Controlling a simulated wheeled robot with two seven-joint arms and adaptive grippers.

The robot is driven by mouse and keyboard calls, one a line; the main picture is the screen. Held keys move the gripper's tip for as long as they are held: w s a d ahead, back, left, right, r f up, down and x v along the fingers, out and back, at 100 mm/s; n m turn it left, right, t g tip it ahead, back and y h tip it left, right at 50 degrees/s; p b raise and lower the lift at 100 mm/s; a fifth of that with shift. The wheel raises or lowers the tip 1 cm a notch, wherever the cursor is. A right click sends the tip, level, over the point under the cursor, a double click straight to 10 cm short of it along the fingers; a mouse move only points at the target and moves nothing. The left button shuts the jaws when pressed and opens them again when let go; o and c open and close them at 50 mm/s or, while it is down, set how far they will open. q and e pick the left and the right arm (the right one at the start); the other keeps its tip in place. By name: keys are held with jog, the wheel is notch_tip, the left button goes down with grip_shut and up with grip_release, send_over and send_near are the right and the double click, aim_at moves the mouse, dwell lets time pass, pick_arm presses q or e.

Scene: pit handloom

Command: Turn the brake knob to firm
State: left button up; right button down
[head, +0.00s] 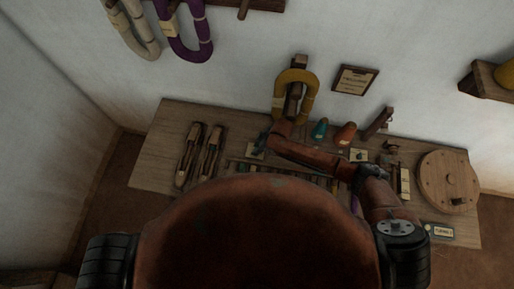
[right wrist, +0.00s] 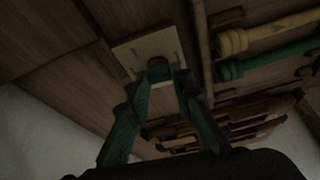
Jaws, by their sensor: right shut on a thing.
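The brake knob (right wrist: 158,72) is a small dark round knob on a pale square plate (right wrist: 133,50) in the right wrist view. My right gripper (right wrist: 160,78) has its two green fingers on either side of the knob and is shut on it. In the head view my right arm reaches left across the table, and the right gripper (head: 262,143) is small and dark beside the pale plate (head: 256,155). The knob is hidden there, and its setting cannot be read in either view. My left gripper is not in view.
Two wooden shuttles (head: 200,153) lie left on the table (head: 152,165). A yellow yarn hank (head: 280,100), teal cone (head: 320,129) and red cone (head: 345,134) stand behind my arm. A wooden disc (head: 447,182) is at right. Yellow and green rods (right wrist: 270,40) lie near the gripper.

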jog(key=m+p, duration=0.1)
jog(key=p, duration=0.1)
jog(key=m+t+p, duration=0.1)
jog(key=m+p, duration=0.3)
jog(key=shift+s+a+r+t+h, duration=0.2)
jog(key=shift+s+t+h, duration=0.05)
jog(key=shift+t+h, duration=0.15)
jog(key=shift+m+h+p, duration=0.3)
jog(key=shift+m+p, duration=0.4)
jog(key=shift+m, duration=0.2)
jog(key=shift+f+m+t+h+p, duration=0.1)
jog(key=shift+m+t+h+p, duration=0.3)
jog(key=shift+m, duration=0.4)
jog(key=shift+f+m+t+h+p, duration=0.1)
jog(key=shift+m+t+h+p, duration=0.3)
jog(key=shift+m, duration=0.9)
jog(key=c, duration=1.7)
grip_release()
